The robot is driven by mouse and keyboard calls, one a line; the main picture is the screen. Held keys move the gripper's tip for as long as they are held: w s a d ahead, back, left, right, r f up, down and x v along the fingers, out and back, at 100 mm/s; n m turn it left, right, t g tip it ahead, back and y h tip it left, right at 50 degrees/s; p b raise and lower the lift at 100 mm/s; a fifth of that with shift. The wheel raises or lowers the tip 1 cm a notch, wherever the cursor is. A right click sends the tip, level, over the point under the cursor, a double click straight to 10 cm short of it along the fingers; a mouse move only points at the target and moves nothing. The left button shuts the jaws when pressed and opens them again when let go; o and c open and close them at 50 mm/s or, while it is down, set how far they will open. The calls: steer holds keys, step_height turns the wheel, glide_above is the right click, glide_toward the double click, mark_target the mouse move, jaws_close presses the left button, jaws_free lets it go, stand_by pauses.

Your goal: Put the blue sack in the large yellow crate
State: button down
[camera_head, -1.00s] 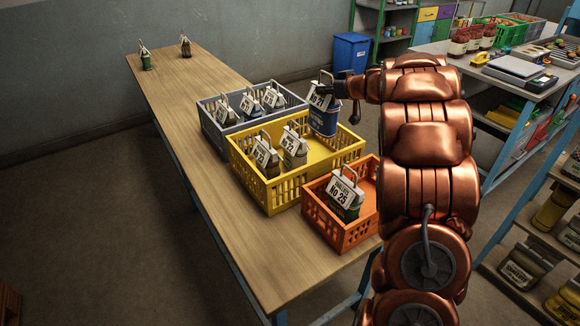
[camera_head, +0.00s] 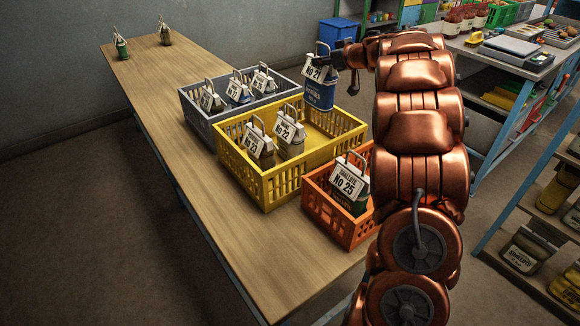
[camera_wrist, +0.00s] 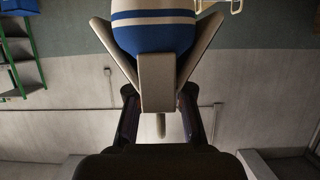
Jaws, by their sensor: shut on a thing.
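The blue sack (camera_head: 319,92), with a white tag reading No 21 and a handle on top, hangs upright from my gripper (camera_head: 335,54). It is above the right back part of the large yellow crate (camera_head: 268,186), apart from its floor as far as I can tell. In the wrist view the blue sack (camera_wrist: 152,32) shows its white stripes between the fingers of my gripper (camera_wrist: 157,75), which is shut on it. The yellow crate holds two tagged sacks, No 23 (camera_head: 262,156) and No 22 (camera_head: 290,144), on its left side. Its right side is bare.
A grey crate (camera_head: 203,127) with several tagged sacks stands behind the yellow crate. An orange crate (camera_head: 338,226) with sack No 25 (camera_head: 349,191) stands in front. Two small sacks, green (camera_head: 121,47) and brown (camera_head: 165,35), stand at the table's far end. The table's left side is clear.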

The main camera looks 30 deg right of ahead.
mark_target(321, 93)
steer(key=shift+s+f+b, duration=0.2)
steer(key=shift+s+b, duration=0.05)
steer(key=shift+b, duration=1)
steer(key=shift+f, duration=0.2)
step_height(321, 93, down, 9)
steer(key=b, duration=0.2)
steer(key=shift+r+b, duration=0.15)
steer(key=shift+b, duration=0.2)
steer(key=shift+f, duration=0.25)
steer(key=shift+f+p, duration=0.3)
steer(key=shift+f, duration=0.35)
steer(key=c, duration=1.1)
jaws_free()
steer(key=shift+o, duration=0.2)
steer(key=shift+r+b, duration=0.35)
steer(key=shift+r, duration=0.05)
steer(key=v, duration=1.2)
steer(key=shift+r+p, duration=0.2)
steer(key=shift+p, duration=0.15)
